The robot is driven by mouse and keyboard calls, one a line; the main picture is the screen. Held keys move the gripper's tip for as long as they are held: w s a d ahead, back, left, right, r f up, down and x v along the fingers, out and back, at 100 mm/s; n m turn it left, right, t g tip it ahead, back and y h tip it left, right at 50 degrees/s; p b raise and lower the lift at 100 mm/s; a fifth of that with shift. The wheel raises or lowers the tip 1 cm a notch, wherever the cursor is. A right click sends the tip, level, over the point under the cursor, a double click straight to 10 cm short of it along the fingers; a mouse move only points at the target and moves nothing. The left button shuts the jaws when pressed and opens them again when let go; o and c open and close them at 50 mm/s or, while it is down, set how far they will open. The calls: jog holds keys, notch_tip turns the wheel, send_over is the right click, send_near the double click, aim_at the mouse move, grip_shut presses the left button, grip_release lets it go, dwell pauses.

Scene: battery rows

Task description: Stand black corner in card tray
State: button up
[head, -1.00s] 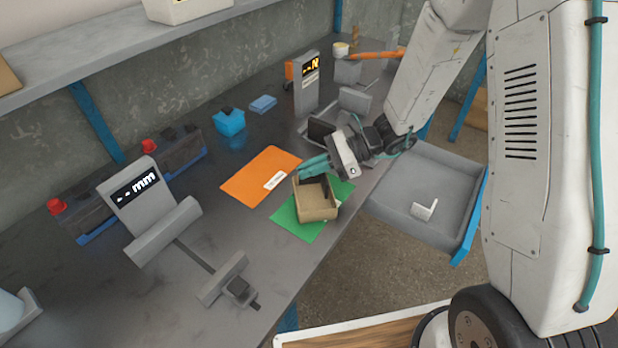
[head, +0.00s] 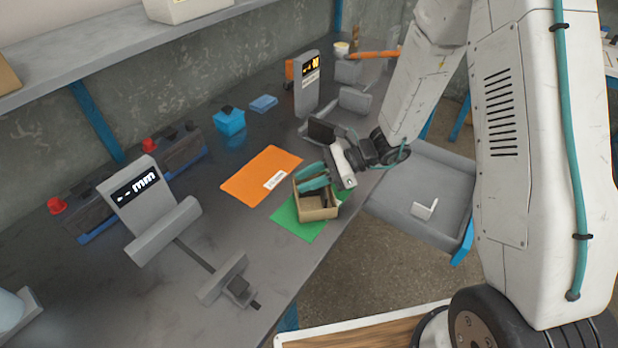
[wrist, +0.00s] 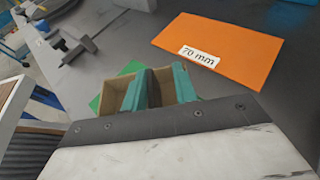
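The card tray (head: 318,214) is a small open brown box on the green mat (head: 297,225) near the bench's front edge. My gripper (head: 313,180) is over the tray, its teal fingertips reaching down into the opening. In the wrist view, a dark upright piece, the black corner (wrist: 160,88), sits between the two teal fingers, which press on both sides of it. The tray's walls (wrist: 115,92) show behind and left of the fingers. The corner's lower end and the tray's floor beneath it are hidden, so I cannot tell whether it touches the floor.
An orange mat (head: 258,175) labelled 70 mm lies beside the green one. A grey measuring stand (head: 142,195) is at left, another (head: 307,85) behind. A white corner (head: 425,209) lies in the grey drawer (head: 400,205) at right. A blue box (head: 229,122) stands farther back.

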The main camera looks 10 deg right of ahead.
jog(key=v, duration=1.2)
jog(key=s+a+r+n+g+h, duration=0.1)
jog(key=s+r+n+g+h, duration=0.3)
jog(key=s+r+n, duration=0.65)
jog(key=s+d+r+n+t+h, duration=0.2)
jog(key=s+d+r+n+h, duration=0.1)
jog(key=s, duration=0.4)
jog(key=s+d+r+n+t+h, duration=0.3)
jog(key=s+d+r+n+h, duration=0.1)
jog(key=s+r+h, duration=0.2)
jog(key=shift+s, duration=0.55)
jog(key=shift+n, duration=0.25)
